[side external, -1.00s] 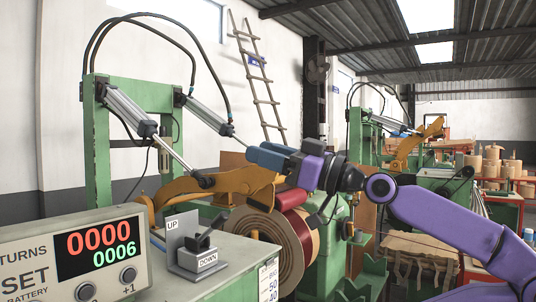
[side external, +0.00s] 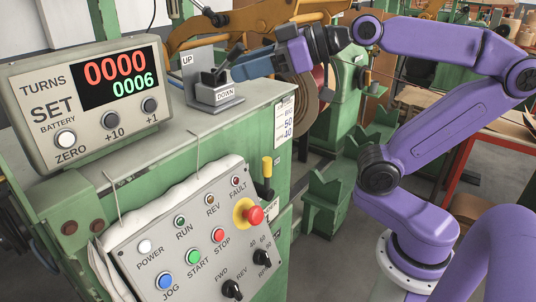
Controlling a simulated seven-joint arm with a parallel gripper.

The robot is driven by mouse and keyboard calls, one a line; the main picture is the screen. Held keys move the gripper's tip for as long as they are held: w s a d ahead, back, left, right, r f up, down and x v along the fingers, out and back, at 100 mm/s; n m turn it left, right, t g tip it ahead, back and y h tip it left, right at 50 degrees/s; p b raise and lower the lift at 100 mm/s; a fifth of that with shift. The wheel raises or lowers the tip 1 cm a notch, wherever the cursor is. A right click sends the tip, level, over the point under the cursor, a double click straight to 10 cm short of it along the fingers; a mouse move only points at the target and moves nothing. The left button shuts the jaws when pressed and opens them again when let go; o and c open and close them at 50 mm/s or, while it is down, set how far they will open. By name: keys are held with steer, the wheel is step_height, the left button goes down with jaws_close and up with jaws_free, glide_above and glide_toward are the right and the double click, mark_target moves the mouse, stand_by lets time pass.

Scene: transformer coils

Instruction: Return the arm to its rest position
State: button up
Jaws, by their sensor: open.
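My gripper (side external: 240,70) has blue fingers and is at the end of my purple arm. It reaches left over the green cabinet's top, with its fingertips close to the UP/DOWN lever switch (side external: 215,84). From this angle I cannot tell whether the fingers touch the lever. The gap between the fingers is hard to see, and nothing shows held in them. My arm is bent, rising from its white base at the right and folding back at the elbow.
The turns counter (side external: 88,96) reads 0000 over 0006. The control panel (side external: 190,240) carries several buttons and a red stop knob (side external: 253,215). The orange winder arm (side external: 225,28) and the coil (side external: 305,108) lie behind my gripper. A table (side external: 500,137) stands at the right.

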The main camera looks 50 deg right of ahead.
steer(key=s+a+f+n+g+h, duration=0.15)
steer(key=s+f+g, duration=0.25)
steer(key=f, duration=0.4)
steer(key=s+f+n+g, duration=0.2)
steer(key=s+f+g, duration=0.2)
steer(key=f, duration=0.4)
steer(key=s+d+f+n+g+h, duration=0.2)
steer(key=s+d+f+g+h, duration=0.2)
steer(key=s+f, duration=0.4)
steer(key=s+d+h, duration=0.1)
steer(key=s, duration=0.2)
steer(key=shift+f, duration=0.3)
